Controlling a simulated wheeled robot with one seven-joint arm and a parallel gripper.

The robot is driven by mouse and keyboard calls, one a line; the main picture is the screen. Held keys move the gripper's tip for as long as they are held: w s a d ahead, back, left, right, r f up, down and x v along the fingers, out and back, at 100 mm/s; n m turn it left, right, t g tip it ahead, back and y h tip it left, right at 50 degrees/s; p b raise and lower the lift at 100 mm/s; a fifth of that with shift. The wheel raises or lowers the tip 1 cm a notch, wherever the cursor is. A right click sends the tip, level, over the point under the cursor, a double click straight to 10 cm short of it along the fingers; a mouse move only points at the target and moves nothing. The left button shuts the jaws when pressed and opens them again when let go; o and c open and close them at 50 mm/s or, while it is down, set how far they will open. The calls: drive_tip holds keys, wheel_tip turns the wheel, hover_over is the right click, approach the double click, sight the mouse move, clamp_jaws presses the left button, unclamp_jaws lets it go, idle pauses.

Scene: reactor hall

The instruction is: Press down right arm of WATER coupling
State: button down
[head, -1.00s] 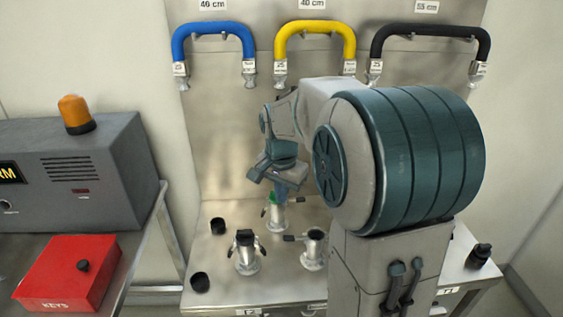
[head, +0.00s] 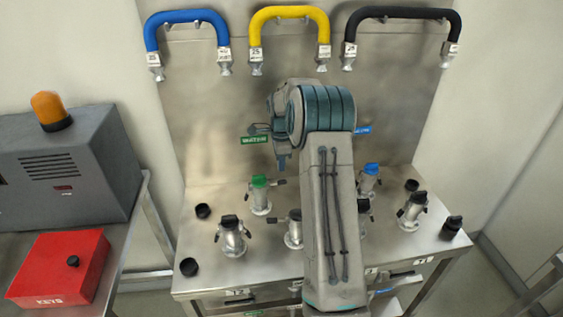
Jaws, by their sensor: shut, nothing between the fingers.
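A green sign (head: 254,140) hangs on the steel back panel; its small lettering looks like WATER but is hard to read. Below it stands an upright metal coupling with a green top (head: 259,182). The coupling's right arm (head: 278,182) is a dark lever sticking out roughly level to the right; its left arm is not clear. My gripper (head: 281,163) is shut and empty, pointing down, and shows just above this right arm. A small gap seems to show between them, but I cannot tell the depth.
A blue-topped coupling (head: 369,180) stands right of my arm. Black-topped couplings (head: 232,235) (head: 411,212) and loose black caps (head: 189,266) stand on the steel table. Blue (head: 187,17), yellow (head: 289,12) and black (head: 403,13) hoses hang above. A red box (head: 60,265) is at left.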

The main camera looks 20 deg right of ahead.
sight(282, 181)
drive_tip(key=shift+f+b, duration=2.2)
drive_tip(key=shift+f, duration=2.2)
drive_tip(key=shift+w+a+f+b, duration=0.1)
drive_tip(key=shift+a+f+b, duration=0.1)
drive_tip(key=shift+f+b, duration=0.35)
drive_tip(key=shift+a+f+b, duration=0.2)
drive_tip(key=shift+f+b, duration=0.25)
drive_tip(key=shift+f, duration=0.1)
drive_tip(key=shift+d+r+p, duration=0.4)
drive_tip(key=shift+d+r, duration=0.15)
drive_tip(key=shift+r, duration=0.15)
drive_tip(key=shift+r+p, duration=1.6)
drive_tip(key=shift+r, duration=1.3)
